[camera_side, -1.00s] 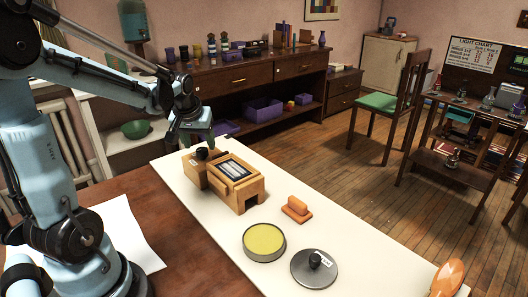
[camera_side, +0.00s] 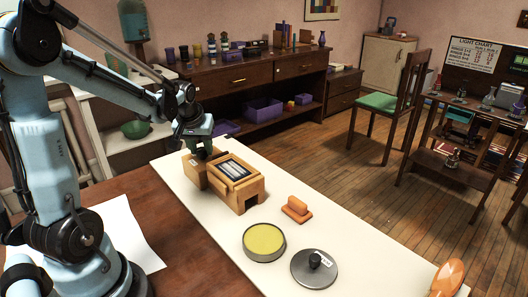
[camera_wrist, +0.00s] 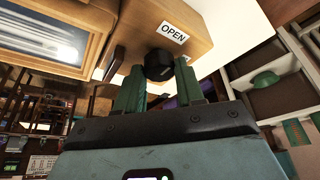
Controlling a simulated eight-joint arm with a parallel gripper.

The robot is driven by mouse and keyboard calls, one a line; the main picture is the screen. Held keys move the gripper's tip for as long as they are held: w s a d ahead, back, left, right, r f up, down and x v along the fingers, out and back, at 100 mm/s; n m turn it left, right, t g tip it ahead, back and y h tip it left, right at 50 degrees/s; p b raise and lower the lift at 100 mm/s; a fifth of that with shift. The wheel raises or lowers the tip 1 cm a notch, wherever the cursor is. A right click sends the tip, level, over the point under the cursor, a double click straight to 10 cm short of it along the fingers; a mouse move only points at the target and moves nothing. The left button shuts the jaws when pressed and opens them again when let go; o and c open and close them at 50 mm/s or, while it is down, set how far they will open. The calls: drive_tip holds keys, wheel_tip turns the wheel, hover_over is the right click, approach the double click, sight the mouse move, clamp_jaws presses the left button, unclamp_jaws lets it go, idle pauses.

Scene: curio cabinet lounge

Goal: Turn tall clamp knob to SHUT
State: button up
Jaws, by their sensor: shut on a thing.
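The wooden clamp box (camera_side: 245,196) stands on the white board, with a dark framed panel on top and a wooden block at its left end. In the wrist view the black round knob (camera_wrist: 158,66) sits on that wooden block (camera_wrist: 190,20), near a label reading OPEN (camera_wrist: 173,33). A second label beside the knob is partly hidden by a finger. My gripper (camera_wrist: 160,82) has its green fingers on either side of the knob, shut on it. In the side view my gripper (camera_side: 203,150) is over the block and mostly hides the knob.
On the white board (camera_side: 205,238) lie an orange handled block (camera_side: 297,209), a round tin with yellow contents (camera_side: 264,242), a grey lid with a black knob (camera_side: 314,268) and an orange oval piece (camera_side: 448,277). A dark sideboard (camera_side: 260,75) stands behind.

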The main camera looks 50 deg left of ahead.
drive_tip(key=shift+m, duration=0.3)
drive_tip(key=m+h, duration=0.1)
drive_tip(key=m, duration=0.2)
drive_tip(key=shift+s+a+m+t, duration=0.1)
drive_tip(key=shift+a+m+t, duration=0.05)
drive_tip(key=shift+m+t, duration=0.25)
drive_tip(key=m+h, duration=0.2)
drive_tip(key=m, duration=0.2)
drive_tip(key=shift+a, duration=0.1)
drive_tip(key=m+h, duration=0.1)
drive_tip(key=m, duration=0.4)
drive_tip(key=shift+a+h, duration=0.1)
drive_tip(key=shift+h, duration=0.3)
drive_tip(key=shift+a+m+g+h, duration=0.15)
drive_tip(key=shift+m+h, duration=0.25)
drive_tip(key=shift+m, duration=0.75)
drive_tip(key=shift+d+m+g+h, duration=0.1)
drive_tip(key=shift+m+g+h, duration=0.25)
drive_tip(key=shift+m, duration=0.8)
drive_tip(key=o, duration=1)
